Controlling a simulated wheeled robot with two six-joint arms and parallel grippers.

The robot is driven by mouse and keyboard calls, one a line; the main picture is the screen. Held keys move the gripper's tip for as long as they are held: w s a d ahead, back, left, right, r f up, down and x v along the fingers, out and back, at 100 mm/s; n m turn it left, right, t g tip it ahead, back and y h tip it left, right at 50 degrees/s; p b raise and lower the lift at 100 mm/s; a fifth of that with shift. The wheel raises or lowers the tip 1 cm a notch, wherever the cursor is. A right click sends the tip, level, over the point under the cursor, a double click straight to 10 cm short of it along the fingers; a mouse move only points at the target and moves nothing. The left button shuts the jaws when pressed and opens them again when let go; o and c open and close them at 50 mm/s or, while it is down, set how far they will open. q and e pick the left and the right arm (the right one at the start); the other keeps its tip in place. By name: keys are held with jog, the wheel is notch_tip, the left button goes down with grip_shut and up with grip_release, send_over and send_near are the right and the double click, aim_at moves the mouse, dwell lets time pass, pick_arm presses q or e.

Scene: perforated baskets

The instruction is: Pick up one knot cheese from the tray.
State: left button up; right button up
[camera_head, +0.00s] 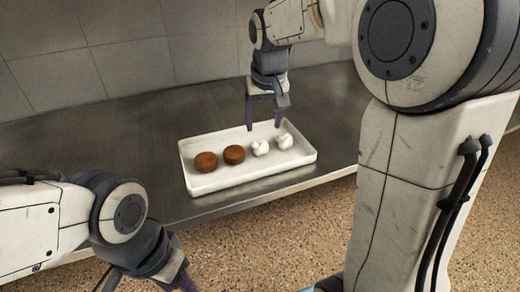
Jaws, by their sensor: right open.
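A white rectangular tray (215,184) lies on the metal counter. Two small white knotted lumps, the knot cheeses, sit in its right half: one (260,148) nearer the middle and one (284,141) nearer the right end. My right gripper (264,127) is open and empty, pointing down over the back of the tray. Its fingertips are just behind and above the cheeses; the exact height is hard to tell. My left gripper (148,284) is at the bottom edge, partly cut off, in front of the counter; its jaws do not show clearly.
Two round brown items, one (206,162) at left and one (234,154) beside it, sit in the tray's left half. The metal counter (100,140) is clear around the tray, with a tiled wall (120,55) behind. The speckled floor (270,240) lies in front.

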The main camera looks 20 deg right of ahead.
aim_at(261, 143)
jog(key=x, duration=0.1)
jog(key=b+x, duration=0.1)
jog(key=x, duration=0.1)
jog(key=shift+w+a+f+b, duration=0.1)
jog(key=shift+a+f+b, duration=0.15)
jog(key=shift+b, duration=0.05)
jog(key=b+x, duration=0.3)
jog(key=x, duration=0.2)
jog(key=shift+b, duration=0.35)
jog(key=shift+r, duration=0.1)
jog(key=c, duration=1.1)
jog(key=shift+c, duration=0.2)
jog(key=shift+r, duration=0.1)
